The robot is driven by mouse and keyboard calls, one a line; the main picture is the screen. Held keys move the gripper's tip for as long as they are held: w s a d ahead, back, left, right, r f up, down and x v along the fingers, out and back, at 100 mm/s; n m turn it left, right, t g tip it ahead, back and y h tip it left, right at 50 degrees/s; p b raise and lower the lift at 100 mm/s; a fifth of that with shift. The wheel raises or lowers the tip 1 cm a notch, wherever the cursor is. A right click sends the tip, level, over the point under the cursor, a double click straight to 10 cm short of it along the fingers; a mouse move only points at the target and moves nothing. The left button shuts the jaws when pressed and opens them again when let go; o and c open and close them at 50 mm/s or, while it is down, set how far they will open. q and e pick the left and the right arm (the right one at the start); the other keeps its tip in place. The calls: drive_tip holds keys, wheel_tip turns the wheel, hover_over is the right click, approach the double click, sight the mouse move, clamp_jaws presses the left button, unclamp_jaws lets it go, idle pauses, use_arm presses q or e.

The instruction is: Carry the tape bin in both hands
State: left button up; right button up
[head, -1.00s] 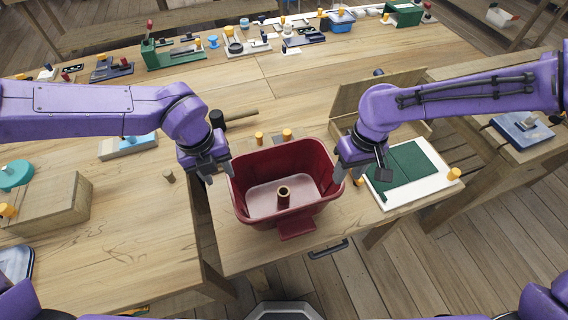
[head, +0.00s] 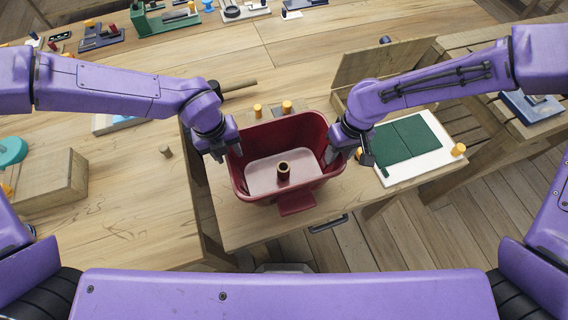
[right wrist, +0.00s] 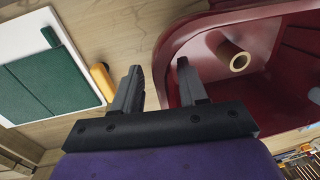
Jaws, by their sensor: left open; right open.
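The dark red tape bin (head: 297,203) stands on the wooden table near its front edge, open at the top. A brown tape roll (head: 283,172) stands on its pale floor. My left gripper (head: 227,154) is open at the bin's left rim; whether its fingers straddle the wall is hard to tell. My right gripper (head: 344,157) is open at the right rim. In the right wrist view its fingers (right wrist: 160,88) are apart, one outside the bin wall and one over the inside, with the rim between them. The tape roll (right wrist: 236,58) also shows there.
Orange pegs (head: 287,106) stand behind the bin. An open wooden box (head: 385,68) is behind my right arm. A wooden box (head: 50,180) sits at left.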

use_arm(q)
drive_tip(key=shift+s+d+f, duration=0.1)
drive_tip(key=shift+s+f, duration=0.15)
drive_tip(key=shift+f, duration=0.3)
drive_tip(key=shift+s+d+f, duration=0.1)
drive_tip(key=shift+s+f, duration=0.15)
drive_tip(key=shift+f, duration=0.25)
use_arm(e)
drive_tip(key=shift+s+a+f, duration=0.1)
drive_tip(key=shift+s+f, duration=0.25)
drive_tip(key=shift+f, duration=0.2)
drive_tip(key=shift+s+a+f, duration=0.1)
drive_tip(key=shift+s+f, duration=0.2)
drive_tip(key=shift+f, duration=0.2)
use_arm(q)
drive_tip(key=shift+w+f, duration=0.25)
drive_tip(key=shift+w, duration=0.05)
use_arm(e)
drive_tip(key=shift+w+f, duration=0.25)
drive_tip(key=shift+w, duration=0.05)
use_arm(q)
drive_tip(key=shift+s+r, duration=0.1)
drive_tip(key=shift+s, duration=0.05)
clamp_jaws()
use_arm(e)
drive_tip(key=shift+s+r, duration=0.1)
drive_tip(key=shift+s, duration=0.05)
clamp_jaws()
